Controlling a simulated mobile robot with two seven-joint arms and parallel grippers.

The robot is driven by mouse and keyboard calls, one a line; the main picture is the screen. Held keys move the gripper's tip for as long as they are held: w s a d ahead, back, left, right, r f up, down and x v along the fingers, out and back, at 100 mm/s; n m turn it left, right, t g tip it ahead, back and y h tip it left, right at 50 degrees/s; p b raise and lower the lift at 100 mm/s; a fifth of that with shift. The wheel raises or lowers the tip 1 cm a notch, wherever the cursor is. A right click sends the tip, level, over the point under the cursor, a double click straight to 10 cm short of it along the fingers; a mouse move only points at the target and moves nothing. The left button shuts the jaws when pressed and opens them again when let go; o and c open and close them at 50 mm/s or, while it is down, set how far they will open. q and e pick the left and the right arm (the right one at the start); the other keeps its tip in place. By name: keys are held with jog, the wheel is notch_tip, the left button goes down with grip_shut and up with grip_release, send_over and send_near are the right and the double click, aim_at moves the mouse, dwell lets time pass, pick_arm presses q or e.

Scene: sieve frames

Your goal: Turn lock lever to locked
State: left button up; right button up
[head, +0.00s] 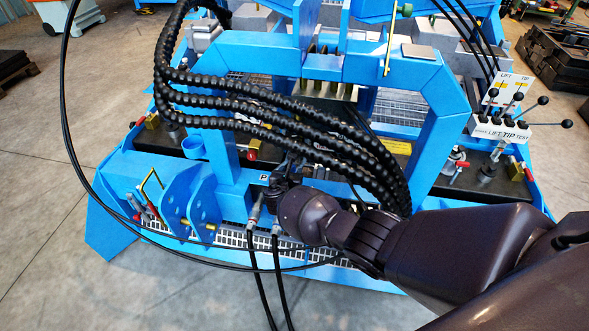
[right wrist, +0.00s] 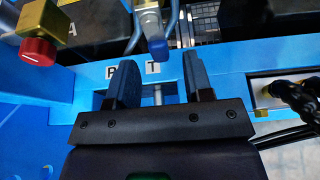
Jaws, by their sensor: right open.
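No part is clearly marked as the lock lever. In the right wrist view, a grey metal part with a blue end (right wrist: 157,46) shows in the gap between my fingertips, and I cannot tell whether it is the lever. My right gripper (right wrist: 157,68) is open, its two dark fingers apart over the blue frame by the P and T labels, with nothing gripped. In the head view my right gripper (head: 284,178) reaches the lower middle of the blue machine (head: 240,55), mostly hidden behind my wrist and the black hoses. My left gripper is not in view.
A red knob on a brass valve (right wrist: 38,51) stands left of the fingers. Thick black hoses (head: 290,118) arch over the gripper. Two thin hoses (head: 279,275) hang below. Black-knobbed levers (head: 519,97) stand on a LIFT/TIP panel at the right. The floor (head: 45,195) at left is open.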

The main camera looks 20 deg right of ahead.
jog(key=p+v, duration=0.2)
jog(key=v, duration=0.4)
jog(key=shift+s+a+p, duration=0.2)
jog(key=shift+s+p, duration=0.05)
jog(key=shift+p, duration=0.05)
jog(key=shift+r+m, duration=0.1)
jog(key=shift+m, duration=0.2)
